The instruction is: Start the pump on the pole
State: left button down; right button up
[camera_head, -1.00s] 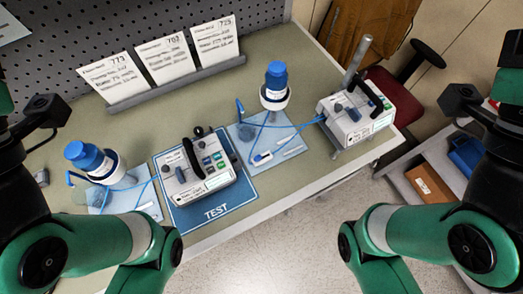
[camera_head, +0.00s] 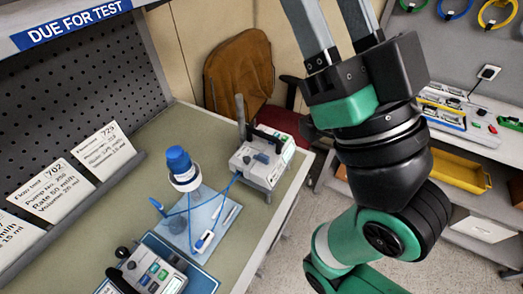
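The pump on the pole (camera_head: 262,160) is a white box with a black handle at the far right end of the bench. Its grey pole (camera_head: 240,112) stands up behind it. A thin blue tube runs from it to a blue-capped bottle (camera_head: 182,168) over a light blue tray (camera_head: 202,226). My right gripper (camera_head: 330,14) is raised at the top of the head view, right of the pump and apart from it. Its two grey fingers are spread with nothing between them, and their tips reach the top edge. My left gripper is out of view.
A second pump (camera_head: 148,272) sits on a blue mat (camera_head: 202,281) at the bottom left, partly cut off. Paper cards (camera_head: 103,148) stand along the pegboard (camera_head: 85,75). A brown chair (camera_head: 238,75) is behind the bench. Shelves with a yellow bin (camera_head: 458,172) are at right.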

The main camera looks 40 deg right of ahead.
grip_shut()
dwell(1.7)
